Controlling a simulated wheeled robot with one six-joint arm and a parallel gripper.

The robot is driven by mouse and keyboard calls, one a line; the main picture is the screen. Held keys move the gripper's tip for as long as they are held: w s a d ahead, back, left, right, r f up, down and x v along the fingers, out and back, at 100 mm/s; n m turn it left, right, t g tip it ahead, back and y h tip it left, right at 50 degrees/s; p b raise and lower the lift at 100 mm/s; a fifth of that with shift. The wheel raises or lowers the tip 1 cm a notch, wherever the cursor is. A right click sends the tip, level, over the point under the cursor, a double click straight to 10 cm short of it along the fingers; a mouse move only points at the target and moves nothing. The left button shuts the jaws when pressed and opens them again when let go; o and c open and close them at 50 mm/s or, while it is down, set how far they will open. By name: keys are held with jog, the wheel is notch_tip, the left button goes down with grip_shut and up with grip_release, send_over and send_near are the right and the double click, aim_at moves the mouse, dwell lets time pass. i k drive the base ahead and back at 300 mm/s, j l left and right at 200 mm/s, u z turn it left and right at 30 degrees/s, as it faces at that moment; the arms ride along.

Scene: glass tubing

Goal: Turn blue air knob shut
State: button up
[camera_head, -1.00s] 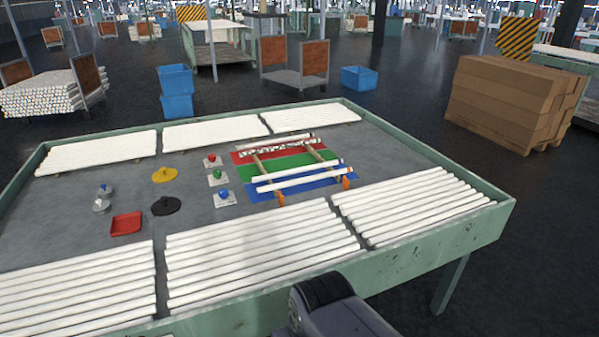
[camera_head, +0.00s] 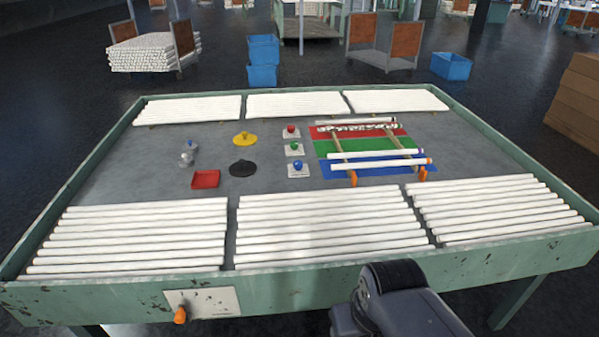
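A blue knob (camera_head: 298,165) sits on a small white plate on the grey table, nearest the front in a column of three. A green knob (camera_head: 294,147) is behind it and a red knob (camera_head: 291,129) is farthest back, each on its own white plate. The blue knob is too small in view to tell how far it is turned. A dark arm link of mine shows at the bottom right of centre. My gripper is out of the picture, and nothing of mine touches the knob.
White tubes (camera_head: 330,226) lie in several stacks along the table's front and back. Right of the knobs is a red, green and blue mat (camera_head: 361,146) with a tube rack. Yellow (camera_head: 245,138) and black (camera_head: 243,168) discs and a red tray (camera_head: 206,179) are left. A green rim (camera_head: 100,299) surrounds the table.

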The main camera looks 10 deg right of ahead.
aim_at(298, 165)
jog(key=i+j+z, duration=0.1)
jog(key=i, duration=0.95)
